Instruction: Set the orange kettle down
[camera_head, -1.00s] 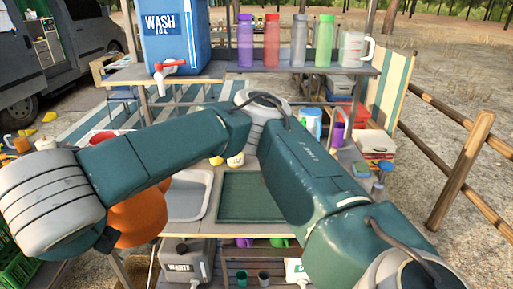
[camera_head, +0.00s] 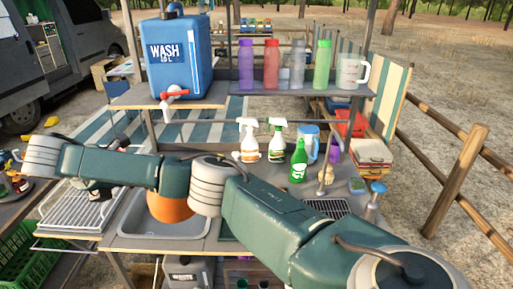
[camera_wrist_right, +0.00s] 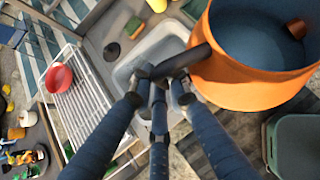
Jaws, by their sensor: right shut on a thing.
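The orange kettle (camera_head: 169,206) shows in the head view below my right forearm, in front of the sink area, partly hidden by the arm. In the right wrist view the kettle (camera_wrist_right: 245,75) is large at the upper right, with its open top and blue-grey inside visible. My right gripper (camera_wrist_right: 160,82) is shut on its dark side handle. The kettle appears held up beside the sink (camera_wrist_right: 150,55); its gap to any surface cannot be told. The sink (camera_head: 190,229) also shows in the head view. My left gripper is not in view.
A white wire rack (camera_head: 85,208) stands left of the sink; a red bowl (camera_wrist_right: 59,78) is on it. Spray bottles (camera_head: 277,140), a green bottle (camera_head: 299,163) and a tap (camera_head: 325,172) stand behind. A shelf with a blue water container (camera_head: 180,55) is above.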

